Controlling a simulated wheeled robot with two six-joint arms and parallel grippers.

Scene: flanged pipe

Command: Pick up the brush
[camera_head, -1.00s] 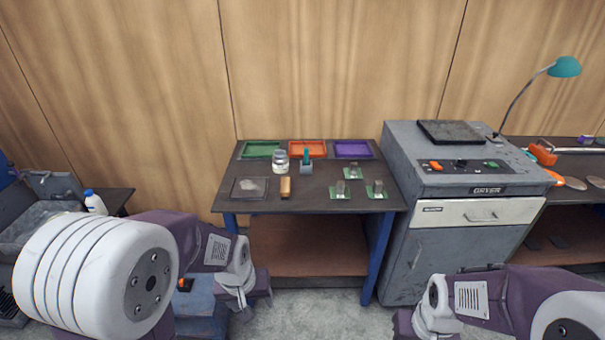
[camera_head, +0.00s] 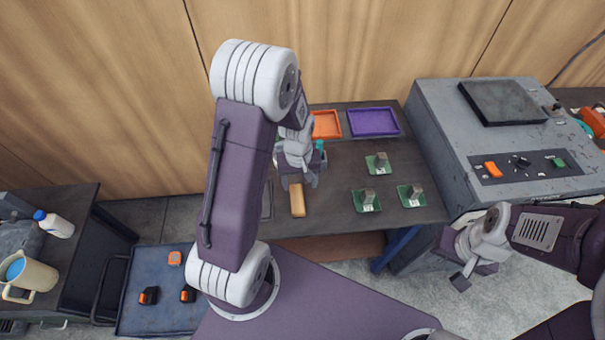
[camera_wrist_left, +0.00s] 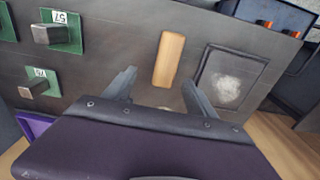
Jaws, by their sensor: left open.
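The brush, seen as a tan wooden bar (camera_head: 297,200), lies on the dark table near its front edge. Bristles are not visible. My left gripper (camera_head: 300,182) is over the table, at the far end of the brush.
A dark pad with a pale patch (camera_wrist_left: 228,84) lies beside the brush. Several green plates with metal blocks (camera_head: 367,198) sit to the right. Orange (camera_head: 326,125) and purple (camera_head: 373,122) trays stand at the back. My left arm hides the table's left part.

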